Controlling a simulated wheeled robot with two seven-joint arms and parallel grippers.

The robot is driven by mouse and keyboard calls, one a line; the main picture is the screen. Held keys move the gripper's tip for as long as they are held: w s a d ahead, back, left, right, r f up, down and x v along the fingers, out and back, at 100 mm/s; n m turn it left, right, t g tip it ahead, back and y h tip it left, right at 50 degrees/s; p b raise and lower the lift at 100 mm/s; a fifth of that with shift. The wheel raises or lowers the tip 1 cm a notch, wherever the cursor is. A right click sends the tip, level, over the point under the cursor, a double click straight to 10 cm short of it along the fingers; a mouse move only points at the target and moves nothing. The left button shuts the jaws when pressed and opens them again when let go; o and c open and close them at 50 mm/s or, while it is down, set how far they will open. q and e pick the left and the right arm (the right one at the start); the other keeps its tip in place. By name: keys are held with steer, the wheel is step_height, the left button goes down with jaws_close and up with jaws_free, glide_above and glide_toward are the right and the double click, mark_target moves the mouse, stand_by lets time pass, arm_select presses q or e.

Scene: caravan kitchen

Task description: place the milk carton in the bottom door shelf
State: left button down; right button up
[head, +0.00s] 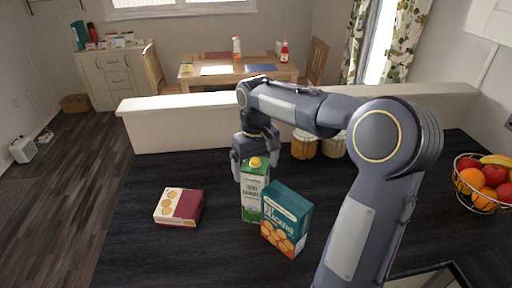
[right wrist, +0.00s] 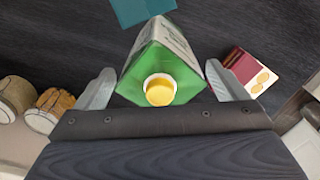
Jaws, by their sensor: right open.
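The milk carton (head: 254,192) is green and white with a yellow cap, and stands upright on the dark counter. My right gripper (head: 248,165) is over its top from behind, with the arm reaching across from the right. In the right wrist view the carton's green top (right wrist: 160,72) lies between the two grey fingers of the gripper (right wrist: 157,88). The fingers are open, with small gaps on both sides of the carton. My left gripper is out of view. No door shelf shows in either view.
A teal box (head: 286,218) stands close against the carton's right front. A red and cream box (head: 179,207) lies to the left. Jars (head: 304,145) stand behind near the low wall, and a wire fruit bowl (head: 484,184) is at right. The counter's left front is clear.

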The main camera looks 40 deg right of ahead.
step_height(320, 180, up, 9)
